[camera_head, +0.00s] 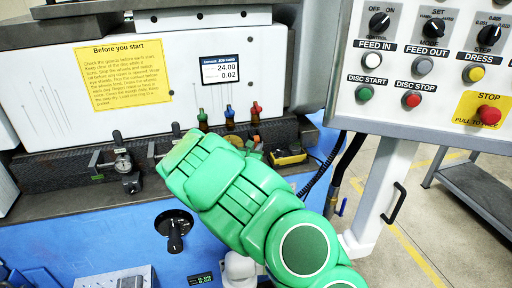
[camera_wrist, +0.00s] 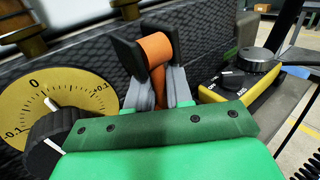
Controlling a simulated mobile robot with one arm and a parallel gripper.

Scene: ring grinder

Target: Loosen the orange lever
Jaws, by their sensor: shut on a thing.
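The orange lever (camera_wrist: 156,48) shows in the upper middle of the wrist view, against a dark textured block. My gripper (camera_wrist: 158,68) has its grey fingers and black tips on either side of the lever, closed on it. The lever's lower part is partly hidden between the fingers.
A yellow dial (camera_wrist: 58,105) with a black knob sits left of my gripper, and a yellow switch box (camera_wrist: 240,82) sits close on its right. In the head view, green, blue and red-topped pieces (camera_head: 229,112) stand behind my arm. A control panel (camera_head: 430,65) hangs at right.

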